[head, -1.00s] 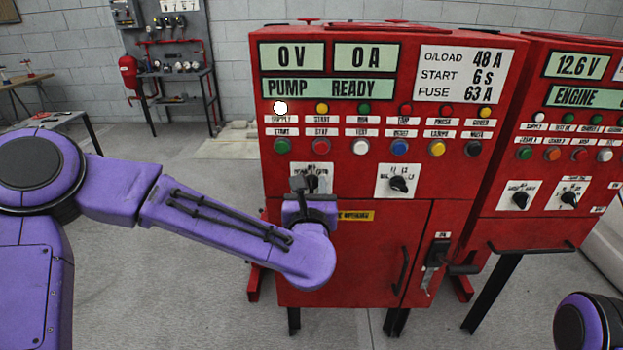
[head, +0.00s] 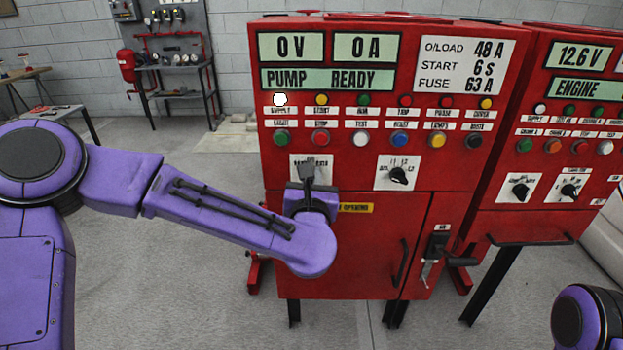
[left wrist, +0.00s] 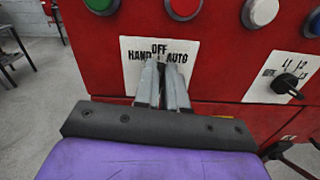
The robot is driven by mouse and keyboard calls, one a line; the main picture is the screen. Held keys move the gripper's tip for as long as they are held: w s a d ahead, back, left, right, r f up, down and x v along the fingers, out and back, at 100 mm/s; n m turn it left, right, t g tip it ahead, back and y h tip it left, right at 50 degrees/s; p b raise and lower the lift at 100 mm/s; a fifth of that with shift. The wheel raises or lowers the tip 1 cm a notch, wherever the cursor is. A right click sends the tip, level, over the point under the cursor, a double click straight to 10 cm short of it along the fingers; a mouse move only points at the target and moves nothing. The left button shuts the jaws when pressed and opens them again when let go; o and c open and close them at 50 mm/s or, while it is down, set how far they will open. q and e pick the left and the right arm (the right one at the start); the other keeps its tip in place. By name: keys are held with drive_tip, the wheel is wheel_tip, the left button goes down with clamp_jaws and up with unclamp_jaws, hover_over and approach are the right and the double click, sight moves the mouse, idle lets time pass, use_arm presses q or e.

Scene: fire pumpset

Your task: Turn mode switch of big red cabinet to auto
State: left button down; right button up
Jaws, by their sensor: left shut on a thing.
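The big red cabinet (head: 330,235) stands in front of me with its panel facing me. Its mode switch sits on a white plate (head: 297,165) under the left buttons. In the left wrist view this plate (left wrist: 190,48) reads OFF at the top, HAND at left and AUTO at right. My left gripper (head: 308,170) is at the plate, shut on the switch knob. My right gripper is out of view.
A second selector switch (head: 398,175) is to the right on the same panel. Several coloured buttons run above the switches. The cabinet's door handle (head: 401,262) juts out below. Another red cabinet (head: 560,140) stands close at right. Open floor lies at left.

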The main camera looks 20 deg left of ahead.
use_arm(q)
drive_tip(key=shift+w+d+f+m+b, duration=0.1)
drive_tip(key=shift+d+m+b, duration=0.05)
drive_tip(key=shift+m, duration=1.15)
drive_tip(key=shift+s+d+f+m+b, duration=0.1)
drive_tip(key=shift+d+m+b, duration=0.1)
drive_tip(key=shift+m, duration=1.1)
drive_tip(key=shift+w+d+f+m+b, duration=0.1)
drive_tip(key=shift+d+m+b, duration=0.05)
drive_tip(key=shift+m, duration=1.15)
drive_tip(key=c, duration=1.2)
unclamp_jaws()
